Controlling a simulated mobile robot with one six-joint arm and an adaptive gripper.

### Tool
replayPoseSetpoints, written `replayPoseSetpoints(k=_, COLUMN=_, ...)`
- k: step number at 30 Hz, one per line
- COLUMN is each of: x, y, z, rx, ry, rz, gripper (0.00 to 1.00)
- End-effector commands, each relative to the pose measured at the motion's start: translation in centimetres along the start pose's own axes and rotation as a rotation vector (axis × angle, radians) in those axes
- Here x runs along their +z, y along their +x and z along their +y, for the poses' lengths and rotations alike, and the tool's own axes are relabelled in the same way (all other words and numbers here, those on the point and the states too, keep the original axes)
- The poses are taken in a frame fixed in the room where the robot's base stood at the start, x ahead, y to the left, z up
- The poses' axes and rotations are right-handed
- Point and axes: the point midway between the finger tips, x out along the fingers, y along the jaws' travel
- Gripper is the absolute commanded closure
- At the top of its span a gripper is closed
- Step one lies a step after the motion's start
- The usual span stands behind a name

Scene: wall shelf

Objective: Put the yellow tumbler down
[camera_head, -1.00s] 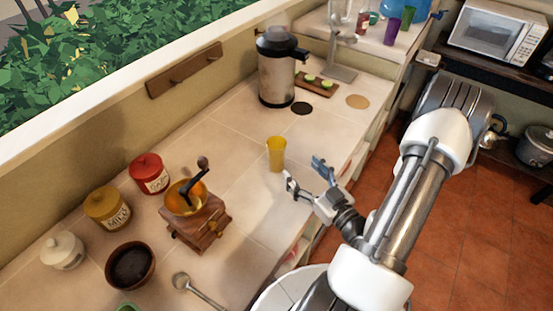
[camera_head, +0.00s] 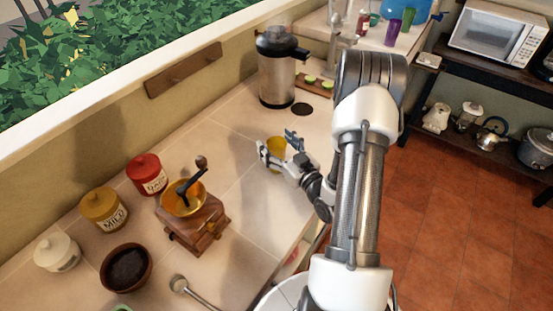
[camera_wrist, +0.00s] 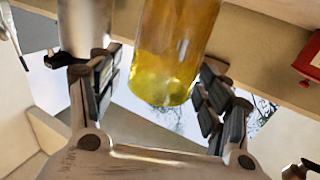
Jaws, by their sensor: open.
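The yellow tumbler (camera_head: 277,149) stands upright on the tiled counter (camera_head: 262,205). My gripper (camera_head: 277,140) is at it, with one finger on either side, and partly hides it in the head view. In the wrist view the tumbler (camera_wrist: 172,55) is large and see-through between the two open fingers (camera_wrist: 158,95). Gaps show between the tumbler and both fingers, so it does not look gripped.
A coffee grinder (camera_head: 197,222) stands to the left of my gripper. A steel dispenser (camera_head: 277,72) stands behind the tumbler, with a dark round coaster (camera_head: 302,109) beside it. Red (camera_head: 146,174) and yellow (camera_head: 104,209) canisters stand at left. Counter between grinder and tumbler is clear.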

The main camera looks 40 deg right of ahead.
Motion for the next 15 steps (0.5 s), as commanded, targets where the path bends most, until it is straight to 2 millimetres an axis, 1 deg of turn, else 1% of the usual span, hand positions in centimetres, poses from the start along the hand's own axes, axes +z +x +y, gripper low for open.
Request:
replayPoseSetpoints(k=7, x=0.00, y=0.21, z=0.01, rx=0.001, ry=0.001, rz=-0.001, gripper=0.29)
replayPoseSetpoints(k=15, x=0.02, y=0.18, z=0.00, rx=0.000, ry=0.001, rz=-0.001, gripper=0.46)
